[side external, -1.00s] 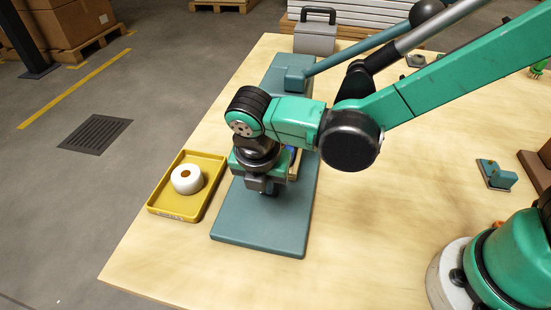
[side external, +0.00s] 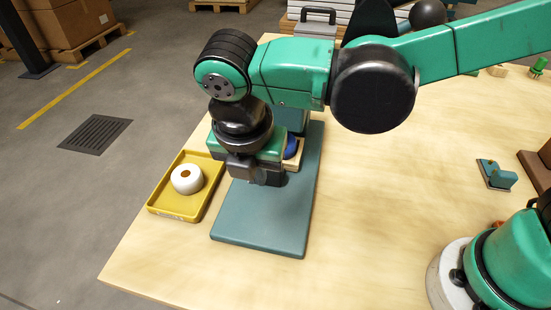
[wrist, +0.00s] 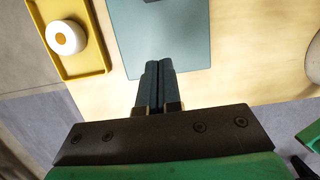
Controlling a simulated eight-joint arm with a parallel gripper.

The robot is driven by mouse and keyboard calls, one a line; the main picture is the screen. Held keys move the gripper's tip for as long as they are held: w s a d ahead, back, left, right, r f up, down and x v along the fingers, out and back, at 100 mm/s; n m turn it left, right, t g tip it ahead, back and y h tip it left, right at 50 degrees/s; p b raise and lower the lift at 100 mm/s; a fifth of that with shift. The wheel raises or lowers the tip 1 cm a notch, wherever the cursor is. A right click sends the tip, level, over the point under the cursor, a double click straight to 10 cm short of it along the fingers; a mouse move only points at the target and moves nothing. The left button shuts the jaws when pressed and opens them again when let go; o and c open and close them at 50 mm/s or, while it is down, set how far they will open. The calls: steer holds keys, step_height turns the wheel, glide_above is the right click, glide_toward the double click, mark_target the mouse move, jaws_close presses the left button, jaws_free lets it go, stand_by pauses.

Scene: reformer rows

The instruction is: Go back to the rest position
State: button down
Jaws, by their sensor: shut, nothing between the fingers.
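My gripper (side external: 256,180) is above the teal base plate (side external: 262,218) in the side view, with its fingers pointing down. In the wrist view my gripper (wrist: 159,66) shows its two dark fingers pressed together with nothing between them. The plate also shows ahead of the fingers in the wrist view (wrist: 165,35). My arm hides the far part of the plate and most of what stands on it.
A yellow tray (side external: 208,166) holding a white ring (side external: 187,179) is left of the plate. A blue part (side external: 291,146) shows partly behind my gripper. A grey case (side external: 313,24) stands at the back. A teal bracket (side external: 495,174) lies right; the table between is clear.

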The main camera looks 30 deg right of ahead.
steer(key=s+d+r+m+t+y, duration=0.1)
steer(key=d+m+t, duration=0.4)
steer(key=d+m, duration=1.5)
steer(key=r+m+y, duration=0.1)
steer(key=m, duration=0.5)
steer(key=shift+d+r+m, duration=0.15)
steer(key=shift+m, duration=0.25)
